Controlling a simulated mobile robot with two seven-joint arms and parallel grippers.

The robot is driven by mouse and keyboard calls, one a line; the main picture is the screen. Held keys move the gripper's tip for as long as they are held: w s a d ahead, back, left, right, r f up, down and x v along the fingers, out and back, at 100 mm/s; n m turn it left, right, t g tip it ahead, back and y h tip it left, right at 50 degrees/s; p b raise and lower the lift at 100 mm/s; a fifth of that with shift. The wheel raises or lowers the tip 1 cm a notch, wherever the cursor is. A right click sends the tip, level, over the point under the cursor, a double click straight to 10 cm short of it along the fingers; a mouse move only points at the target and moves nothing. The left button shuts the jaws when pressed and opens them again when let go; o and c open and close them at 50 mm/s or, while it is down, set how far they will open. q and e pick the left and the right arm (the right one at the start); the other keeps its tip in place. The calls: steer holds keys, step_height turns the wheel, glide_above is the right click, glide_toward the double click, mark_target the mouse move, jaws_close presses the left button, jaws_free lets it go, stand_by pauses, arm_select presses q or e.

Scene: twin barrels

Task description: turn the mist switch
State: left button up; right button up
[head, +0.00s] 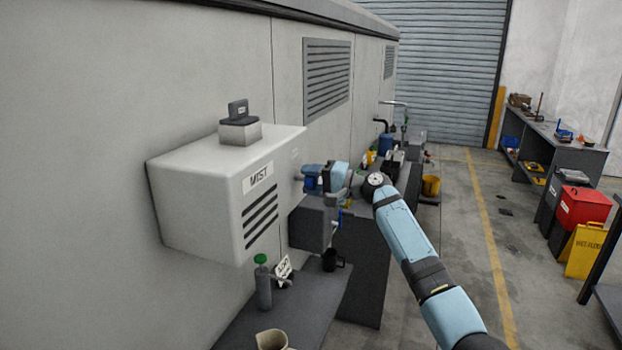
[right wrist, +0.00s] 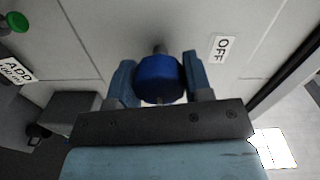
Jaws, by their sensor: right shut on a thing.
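The white box labelled MIST (head: 258,177) sticks out from the grey machine wall. In the right wrist view an OFF label (right wrist: 222,49) is to the right of the knob. My right gripper (right wrist: 159,82) is shut on the knob, one blue finger on each side. In the head view my right gripper (head: 316,180) is at the box's right side and hides part of the knob. My left gripper is in neither view.
A dark block (head: 310,224) is just under my gripper. The floor to the right has free room.

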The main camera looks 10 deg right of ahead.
stand_by(0.3)
steer(key=o, duration=0.9)
steer(key=shift+o, duration=0.2)
steer(key=shift+s+d+f, duration=0.1)
steer(key=shift+s+d, duration=0.2)
steer(key=shift+d, duration=0.2)
steer(key=b+v, duration=0.3)
steer(key=v, duration=0.9)
steer(key=shift+s+d, duration=0.25)
